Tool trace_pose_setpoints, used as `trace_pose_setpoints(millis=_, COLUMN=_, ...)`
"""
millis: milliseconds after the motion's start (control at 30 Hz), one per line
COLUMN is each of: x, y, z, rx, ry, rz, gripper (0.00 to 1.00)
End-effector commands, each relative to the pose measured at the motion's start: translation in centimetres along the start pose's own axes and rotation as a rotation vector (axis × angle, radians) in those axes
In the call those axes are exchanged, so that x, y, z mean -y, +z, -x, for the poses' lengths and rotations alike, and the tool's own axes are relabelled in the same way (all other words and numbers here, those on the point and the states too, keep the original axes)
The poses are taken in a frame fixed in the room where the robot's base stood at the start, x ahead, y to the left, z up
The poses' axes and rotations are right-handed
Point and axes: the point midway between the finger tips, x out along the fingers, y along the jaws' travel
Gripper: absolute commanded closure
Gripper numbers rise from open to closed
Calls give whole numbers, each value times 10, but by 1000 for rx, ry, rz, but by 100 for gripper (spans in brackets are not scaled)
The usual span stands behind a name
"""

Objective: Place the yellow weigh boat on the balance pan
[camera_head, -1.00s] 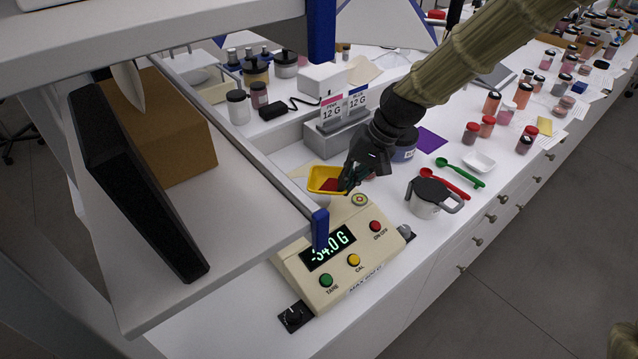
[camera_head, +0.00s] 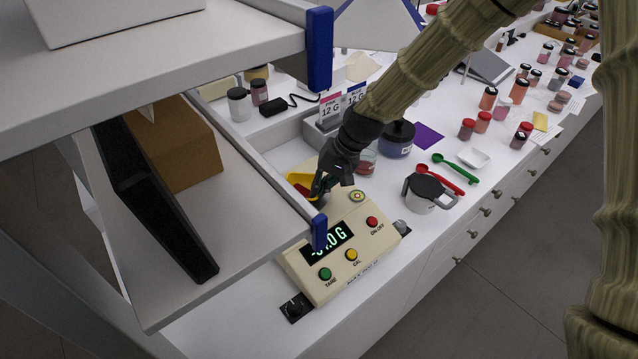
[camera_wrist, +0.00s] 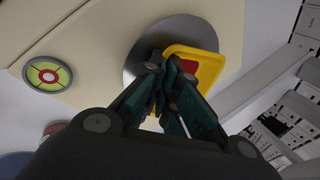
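The yellow weigh boat (camera_head: 298,178) holds red powder and is partly hidden behind my gripper in the head view. In the wrist view the boat (camera_wrist: 212,62) overlaps the right part of the round metal balance pan (camera_wrist: 135,63); I cannot tell whether it touches the pan. My gripper (camera_head: 318,190) is at the boat's near side. In the wrist view my fingertips (camera_wrist: 172,75) are close together on the boat's rim. The cream balance (camera_head: 318,282) has a green lit display (camera_head: 328,243), partly hidden by the shelf post.
A shelf with a blue corner post (camera_head: 319,230) stands close on the left of my gripper. Sign holders (camera_head: 330,107) stand behind.

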Motion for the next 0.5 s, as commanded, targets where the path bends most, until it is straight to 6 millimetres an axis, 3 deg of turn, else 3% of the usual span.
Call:
trace_pose_setpoints(millis=333, x=-1, y=0, z=-3, rx=0, ry=0, rz=0, gripper=100)
trace_pose_setpoints(millis=433, x=-1, y=0, z=-2, rx=-1, ry=0, rz=0, gripper=86)
trace_pose_setpoints(millis=500, x=-1, y=0, z=-2, rx=-1, ry=0, rz=0, gripper=86)
